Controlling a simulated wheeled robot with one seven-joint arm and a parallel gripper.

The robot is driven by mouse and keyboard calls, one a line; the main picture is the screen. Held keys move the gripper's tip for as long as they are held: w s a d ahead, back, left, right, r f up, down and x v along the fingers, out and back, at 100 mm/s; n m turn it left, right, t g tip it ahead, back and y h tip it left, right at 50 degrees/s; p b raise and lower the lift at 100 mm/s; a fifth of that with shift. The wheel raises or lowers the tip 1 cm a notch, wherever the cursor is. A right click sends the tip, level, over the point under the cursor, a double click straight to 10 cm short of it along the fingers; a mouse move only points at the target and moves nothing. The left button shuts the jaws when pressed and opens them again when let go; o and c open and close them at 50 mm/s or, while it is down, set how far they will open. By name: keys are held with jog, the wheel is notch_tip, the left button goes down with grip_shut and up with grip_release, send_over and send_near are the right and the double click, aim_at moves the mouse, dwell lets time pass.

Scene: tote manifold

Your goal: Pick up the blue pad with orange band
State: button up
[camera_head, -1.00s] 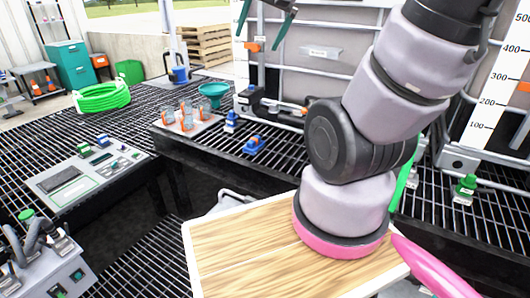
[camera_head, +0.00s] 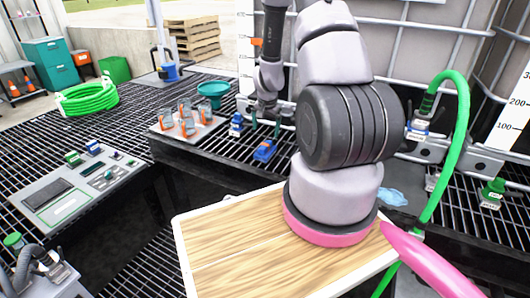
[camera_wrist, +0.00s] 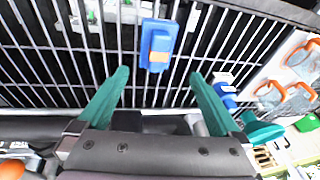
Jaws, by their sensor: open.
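The blue pad with the orange band (camera_head: 265,150) lies on the black grating in front of the white-caged tank. My gripper (camera_head: 265,126) is above and just behind the pad in the head view. In the wrist view its two teal fingers (camera_wrist: 159,78) are spread wide and empty. The pad is beyond the fingertips, between their lines, and apart from them.
A blue-and-white fitting (camera_head: 236,125) stands left of the pad. The tank cage (camera_head: 400,30) rises behind. A green hose (camera_head: 464,120) arches at right.

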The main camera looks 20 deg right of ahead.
aim_at(266, 145)
jog(key=x, duration=0.6)
jog(key=shift+s+d+f, duration=0.15)
jog(key=shift+s, duration=0.25)
jog(key=shift+x, duration=2.9)
jog(key=shift+w+d, duration=0.1)
jog(key=shift+w, duration=0.05)
jog(key=c, duration=1.1)
